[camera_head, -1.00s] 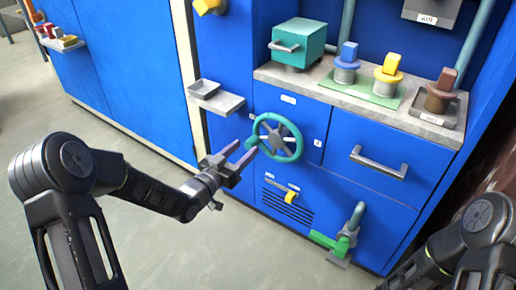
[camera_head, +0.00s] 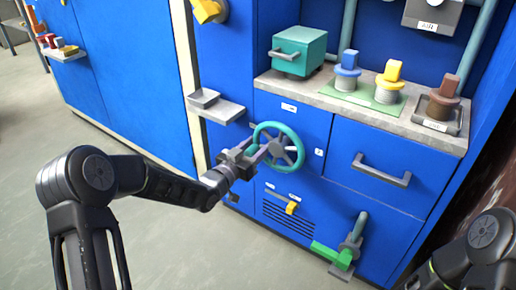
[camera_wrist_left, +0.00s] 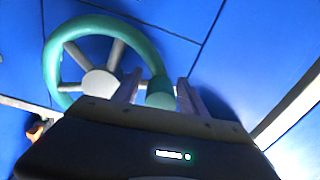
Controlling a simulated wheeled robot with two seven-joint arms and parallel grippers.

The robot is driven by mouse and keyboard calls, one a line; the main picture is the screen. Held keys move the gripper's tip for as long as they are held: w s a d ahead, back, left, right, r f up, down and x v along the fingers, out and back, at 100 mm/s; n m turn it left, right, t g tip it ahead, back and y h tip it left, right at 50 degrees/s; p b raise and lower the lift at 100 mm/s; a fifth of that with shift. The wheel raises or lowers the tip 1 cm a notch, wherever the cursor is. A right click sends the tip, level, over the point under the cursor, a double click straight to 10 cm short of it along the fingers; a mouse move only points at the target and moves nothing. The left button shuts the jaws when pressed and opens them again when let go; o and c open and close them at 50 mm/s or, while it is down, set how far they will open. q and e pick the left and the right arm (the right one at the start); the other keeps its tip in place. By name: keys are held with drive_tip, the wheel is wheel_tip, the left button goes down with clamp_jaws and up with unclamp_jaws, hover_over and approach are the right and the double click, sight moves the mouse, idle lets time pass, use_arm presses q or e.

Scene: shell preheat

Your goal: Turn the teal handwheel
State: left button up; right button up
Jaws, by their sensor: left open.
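The teal handwheel (camera_head: 293,134) with grey spokes and hub is mounted on the blue cabinet front, below the grey counter. My left gripper (camera_head: 260,148) is at the wheel's left side in the head view. In the left wrist view the handwheel (camera_wrist_left: 52,62) fills the upper left, and its rim passes between the two open fingers of my left gripper (camera_wrist_left: 160,95). I cannot tell whether either finger touches the rim. Of my right arm, only a dark link shows at the lower right of the head view; its gripper is out of view.
A small grey tray shelf (camera_head: 217,106) juts out just above left of the wheel. A drawer handle (camera_head: 381,170) is to the right. A yellow lever (camera_head: 291,207) and green pedal-like lever (camera_head: 332,254) are below. A teal box (camera_head: 299,52) and coloured knobs stand on the counter.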

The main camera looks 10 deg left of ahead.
use_arm(q)
drive_tip(key=shift+w+d, duration=0.15)
drive_tip(key=shift+w, duration=0.1)
drive_tip(key=c, duration=1.1)
drive_tip(key=shift+a+f, duration=0.1)
drive_tip(key=shift+a, duration=0.15)
idle(0.4)
